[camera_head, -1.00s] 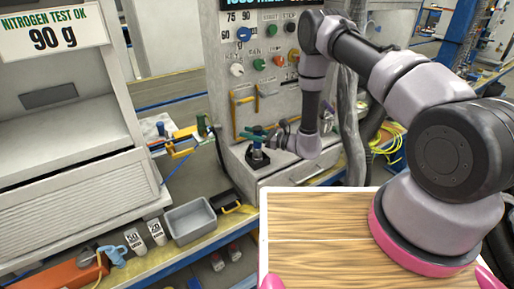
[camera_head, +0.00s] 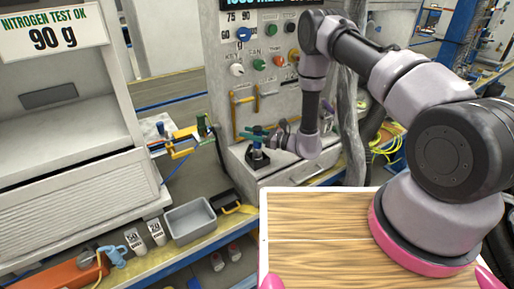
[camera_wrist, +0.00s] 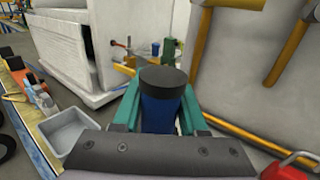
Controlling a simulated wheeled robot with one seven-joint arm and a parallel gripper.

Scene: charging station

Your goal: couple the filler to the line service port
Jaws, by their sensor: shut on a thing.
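The filler, a blue cylinder with a black top (camera_wrist: 162,108), stands between the teal fingers of my gripper (camera_wrist: 160,122) in the wrist view. In the head view my gripper (camera_head: 258,136) is shut on the filler (camera_head: 257,146), which looks upright above a dark base on the grey cabinet's ledge. Whether its lower end is clear of that base cannot be told. Small blue and green fittings with yellow parts (camera_head: 185,140) stand left of the gripper, and also show behind the filler in the wrist view (camera_wrist: 168,50). Which of them is the line service port cannot be told.
The grey cabinet (camera_head: 232,75) with knobs and yellow handles rises behind my gripper. A white cabinet (camera_head: 70,130) under a "90 g" sign stands left. A grey tray (camera_head: 190,232), two white labelled containers (camera_head: 145,238) and an orange box (camera_head: 55,277) are on the front shelf.

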